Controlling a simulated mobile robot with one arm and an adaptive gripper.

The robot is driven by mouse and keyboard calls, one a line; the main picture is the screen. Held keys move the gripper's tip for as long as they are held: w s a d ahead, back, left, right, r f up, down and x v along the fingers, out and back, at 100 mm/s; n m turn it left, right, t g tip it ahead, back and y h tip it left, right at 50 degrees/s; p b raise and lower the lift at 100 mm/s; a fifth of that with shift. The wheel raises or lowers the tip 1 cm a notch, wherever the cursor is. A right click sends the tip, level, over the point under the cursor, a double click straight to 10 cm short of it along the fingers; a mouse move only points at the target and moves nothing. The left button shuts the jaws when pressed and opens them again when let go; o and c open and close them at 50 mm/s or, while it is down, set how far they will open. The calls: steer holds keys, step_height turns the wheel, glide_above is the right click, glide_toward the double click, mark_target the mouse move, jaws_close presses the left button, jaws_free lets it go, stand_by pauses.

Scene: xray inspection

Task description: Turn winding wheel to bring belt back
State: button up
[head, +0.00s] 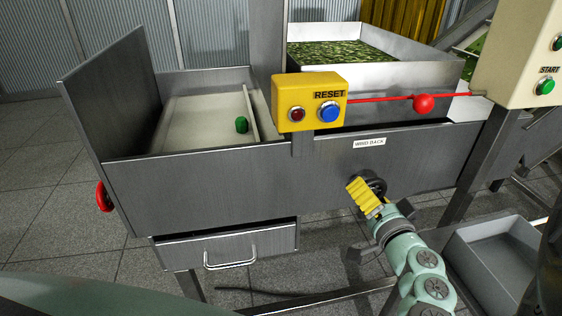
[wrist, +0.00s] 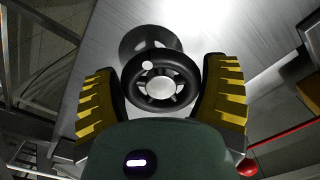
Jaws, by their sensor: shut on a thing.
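The winding wheel (wrist: 160,82) is a small black handwheel with spokes, a pale hub and a pale dot on its rim. In the head view the wheel (head: 377,186) sits on the front panel under the "WIND BACK" label (head: 369,142), partly hidden by my gripper. My gripper (head: 363,193) has yellow ribbed fingers. In the wrist view my gripper (wrist: 162,90) has one finger on each side of the wheel and is shut on its rim. The belt (head: 200,115) is a pale surface in the left bay, with a green object (head: 241,125) on it.
A yellow box (head: 310,102) with a blue RESET button and a red lamp stands above the panel. A red rod with a ball (head: 424,103) runs to its right. A drawer (head: 228,250) is slightly open below. A grey bin (head: 495,250) stands lower right.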

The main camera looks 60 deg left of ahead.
steer(key=shift+r+m, duration=0.1)
steer(key=shift+m, duration=1.7)
steer(key=o, duration=1)
steer(key=shift+o, duration=0.2)
steer(key=shift+d, duration=0.1)
steer(key=v, duration=0.7)
steer(key=shift+d, duration=0.15)
steer(key=shift+s, duration=0.15)
